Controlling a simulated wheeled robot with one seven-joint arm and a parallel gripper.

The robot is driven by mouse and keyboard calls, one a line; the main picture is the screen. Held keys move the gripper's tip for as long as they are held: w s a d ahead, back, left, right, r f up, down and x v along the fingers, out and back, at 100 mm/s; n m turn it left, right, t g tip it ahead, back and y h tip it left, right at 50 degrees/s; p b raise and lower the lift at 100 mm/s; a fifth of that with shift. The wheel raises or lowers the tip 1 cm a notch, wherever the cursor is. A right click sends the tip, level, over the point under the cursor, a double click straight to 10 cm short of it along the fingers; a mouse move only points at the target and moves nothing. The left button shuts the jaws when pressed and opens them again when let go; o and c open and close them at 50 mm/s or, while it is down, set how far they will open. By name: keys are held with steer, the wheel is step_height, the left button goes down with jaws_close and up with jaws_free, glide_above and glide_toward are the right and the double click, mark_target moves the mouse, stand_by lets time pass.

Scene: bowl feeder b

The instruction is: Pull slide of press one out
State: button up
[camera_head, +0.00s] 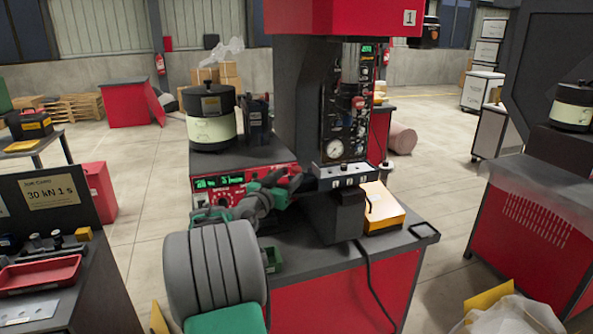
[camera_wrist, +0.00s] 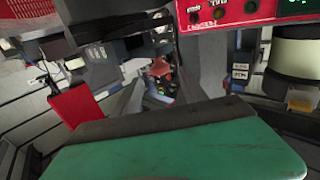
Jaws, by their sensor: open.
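Press one (camera_head: 305,100) stands on a dark-topped red bench, with a red head marked "1", a dark column and a panel of gauges and lights. My gripper (camera_head: 290,186) is at the end of my grey and green arm, just left of the button block. It is open, and nothing shows between its fingers.
A red control box (camera_head: 238,184) with a green display carries a cream and black bowl feeder (camera_head: 211,117). A black cable hangs over the bench front. A table with a red tray (camera_head: 40,274) is at left.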

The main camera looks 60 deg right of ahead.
mark_target(294, 171)
steer(key=d+p, duration=0.1)
steer(key=d, duration=0.5)
steer(key=shift+d+p, duration=0.3)
steer(key=shift+c, duration=0.2)
steer(key=shift+a, duration=0.1)
jaws_close()
stand_by(0.6)
